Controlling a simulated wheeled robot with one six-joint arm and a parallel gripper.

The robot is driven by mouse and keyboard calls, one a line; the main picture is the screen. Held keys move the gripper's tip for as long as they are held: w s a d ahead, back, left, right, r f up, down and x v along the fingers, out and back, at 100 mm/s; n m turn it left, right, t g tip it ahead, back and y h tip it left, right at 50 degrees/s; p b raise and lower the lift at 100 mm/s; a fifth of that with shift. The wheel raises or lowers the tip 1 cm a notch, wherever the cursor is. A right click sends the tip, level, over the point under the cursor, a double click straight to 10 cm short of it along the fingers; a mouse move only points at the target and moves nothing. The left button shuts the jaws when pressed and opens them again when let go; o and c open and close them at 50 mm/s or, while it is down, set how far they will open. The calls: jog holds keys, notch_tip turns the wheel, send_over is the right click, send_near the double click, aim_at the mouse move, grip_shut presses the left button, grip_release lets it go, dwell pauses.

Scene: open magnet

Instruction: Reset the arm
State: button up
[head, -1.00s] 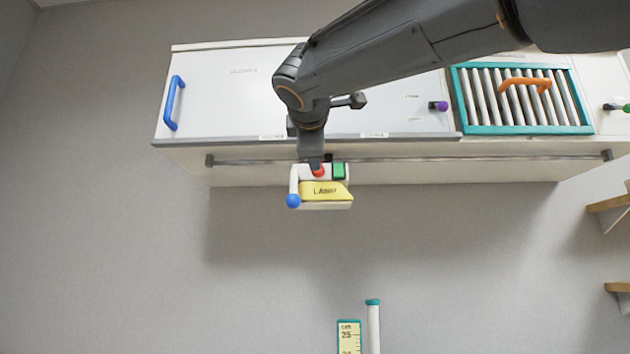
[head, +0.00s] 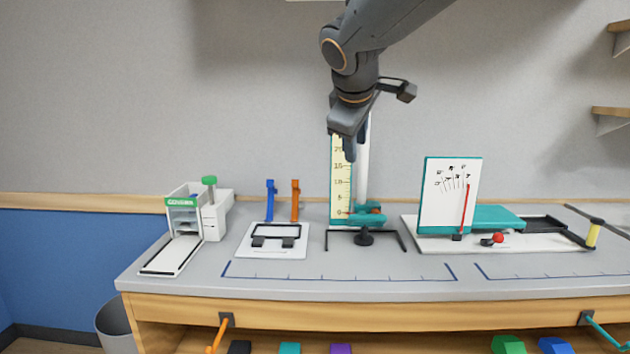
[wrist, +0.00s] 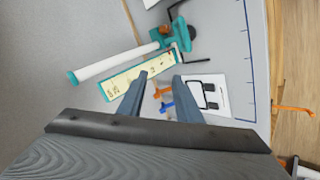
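My gripper (head: 349,155) hangs pointing down in front of the wall, above the back of the workbench, with my dark grey arm coming in from the top right. In the head view it overlaps the yellow centimetre scale (head: 340,185) and the white post (head: 362,165). The wrist view shows my two fingers apart with nothing between them (wrist: 160,77). Through that view the scale (wrist: 140,78) and post (wrist: 112,62) lie beyond the fingertips. From these views I cannot tell the exact distance from my gripper to the post.
The grey bench (head: 330,283) holds a white dispenser-like unit (head: 215,215) at left, blue (head: 270,200) and orange (head: 295,200) upright pieces, and a dial board (head: 450,197) at right. Coloured blocks (head: 508,345) sit below the bench top. Wall shelves (head: 612,112) are at the right.

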jog(key=s+d+f+m+g, duration=0.2)
jog(key=s+d+f, duration=0.15)
jog(key=f, duration=0.35)
jog(key=s+d+f+m+g, duration=0.1)
jog(key=s+d+f+m, duration=0.1)
jog(key=s+f, duration=0.35)
jog(key=s+d+f+m+g, duration=0.2)
jog(key=f, duration=0.6)
jog(key=s+d+f+m+g, duration=0.1)
jog(key=s+f+m+g, duration=0.1)
jog(key=s+f, duration=0.4)
jog(key=s+d+f+m+g+y, duration=0.1)
jog(key=s+d+f+m+g, duration=0.1)
jog(key=s+f, duration=0.4)
jog(key=s+m, duration=0.1)
jog(key=s, duration=0.3)
jog(key=shift+s+d+f+m+y, duration=0.15)
jog(key=shift+s+f+m+y, duration=0.15)
